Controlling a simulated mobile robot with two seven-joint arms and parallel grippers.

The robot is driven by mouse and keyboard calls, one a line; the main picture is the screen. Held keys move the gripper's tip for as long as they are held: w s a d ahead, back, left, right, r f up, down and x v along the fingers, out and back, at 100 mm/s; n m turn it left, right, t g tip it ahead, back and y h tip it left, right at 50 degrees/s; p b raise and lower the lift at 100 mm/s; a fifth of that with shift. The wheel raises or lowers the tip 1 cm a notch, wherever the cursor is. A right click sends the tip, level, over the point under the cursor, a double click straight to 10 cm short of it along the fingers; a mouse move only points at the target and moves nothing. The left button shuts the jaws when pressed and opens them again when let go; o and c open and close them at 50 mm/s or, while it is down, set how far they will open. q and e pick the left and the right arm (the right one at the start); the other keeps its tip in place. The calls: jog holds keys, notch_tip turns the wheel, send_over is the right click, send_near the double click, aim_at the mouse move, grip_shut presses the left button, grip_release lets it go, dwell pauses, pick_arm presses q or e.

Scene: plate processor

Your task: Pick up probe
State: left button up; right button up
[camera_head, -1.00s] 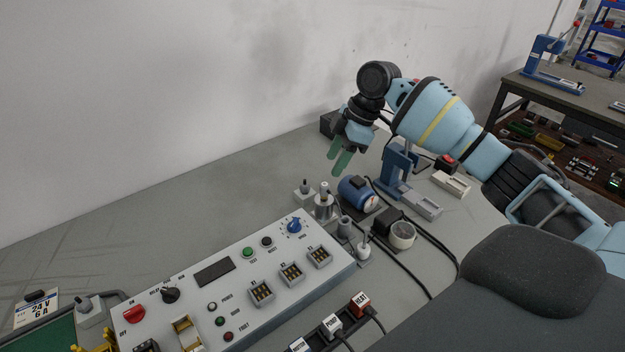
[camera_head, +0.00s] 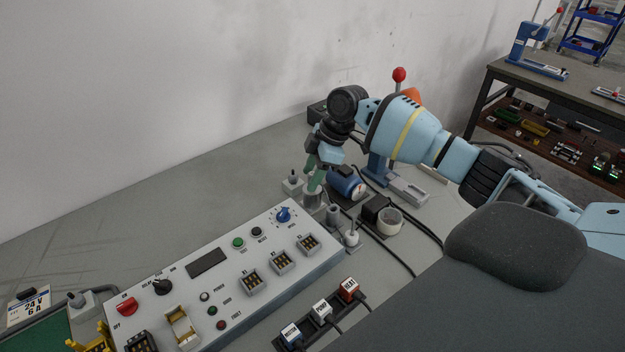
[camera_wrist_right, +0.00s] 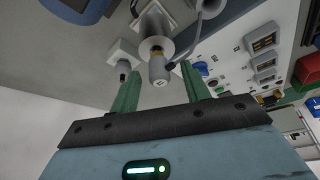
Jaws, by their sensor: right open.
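What looks like the probe, a grey cylinder with a pale end and a brass-coloured band (camera_wrist_right: 159,70), stands in a round metal holder (camera_head: 312,201) beyond the far end of the control panel. My right gripper (camera_head: 313,180) reaches down over it with its green fingers. In the right wrist view, my open right gripper (camera_wrist_right: 160,84) has one finger on each side of the probe, with visible gaps. In the head view the fingers cover most of the probe. My left gripper is not in view.
The control panel (camera_head: 206,262) lies close by in front. A small post on a square base (camera_head: 293,183), a blue motor (camera_head: 347,184), a cable-fitted post (camera_head: 333,214) and a round gauge (camera_head: 389,222) crowd the holder.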

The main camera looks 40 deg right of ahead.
jog(key=shift+a+f, duration=0.1)
jog(key=shift+f, duration=0.1)
grip_shut()
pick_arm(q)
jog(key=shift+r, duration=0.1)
pick_arm(e)
jog(key=shift+r, duration=5.1)
jog(key=shift+a, duration=0.1)
